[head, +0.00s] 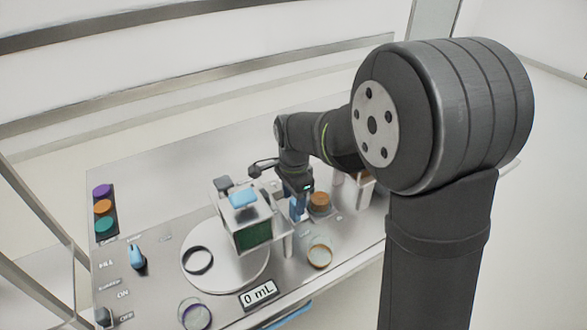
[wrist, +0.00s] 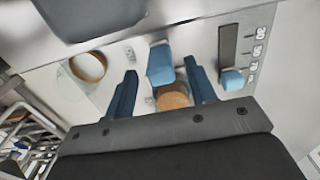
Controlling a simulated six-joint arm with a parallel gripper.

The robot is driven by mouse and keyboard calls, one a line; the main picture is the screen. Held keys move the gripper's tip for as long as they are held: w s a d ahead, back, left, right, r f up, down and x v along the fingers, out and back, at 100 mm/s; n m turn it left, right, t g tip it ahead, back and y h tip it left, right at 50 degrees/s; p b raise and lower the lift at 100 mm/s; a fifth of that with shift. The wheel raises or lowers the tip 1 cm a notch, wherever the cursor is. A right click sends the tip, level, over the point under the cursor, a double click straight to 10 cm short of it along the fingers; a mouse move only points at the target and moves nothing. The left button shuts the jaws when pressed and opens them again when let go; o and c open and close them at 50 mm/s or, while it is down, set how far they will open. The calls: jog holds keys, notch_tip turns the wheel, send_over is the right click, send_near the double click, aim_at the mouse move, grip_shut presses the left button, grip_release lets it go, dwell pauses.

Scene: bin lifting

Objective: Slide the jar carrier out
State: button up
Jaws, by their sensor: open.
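My gripper (head: 298,208) points down over the bench, beside the boxy machine. In the wrist view my gripper (wrist: 161,68) is open, with its two blue fingers apart. A blue block, perhaps a handle, (wrist: 160,60) shows between the fingers, with clear gaps on both sides. A brown round lid (wrist: 172,98) lies just behind the block, also between the fingers. In the head view the brown-lidded jar (head: 319,203) stands right of my gripper. I cannot tell which part is the jar carrier; my gripper and arm hide some of that area.
The white machine (head: 242,220) with a blue top handle and green screen stands left of my gripper. Near it are a round plate (head: 226,282) with a black ring (head: 198,260), a purple-rimmed jar (head: 195,314), a "0 mL" display (head: 259,294) and a tan-rimmed ring (head: 320,255).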

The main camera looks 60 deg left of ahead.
notch_tip(320, 180, up, 15)
dwell(0.8)
notch_tip(320, 180, down, 17)
jog(key=shift+f, duration=0.15)
dwell(0.5)
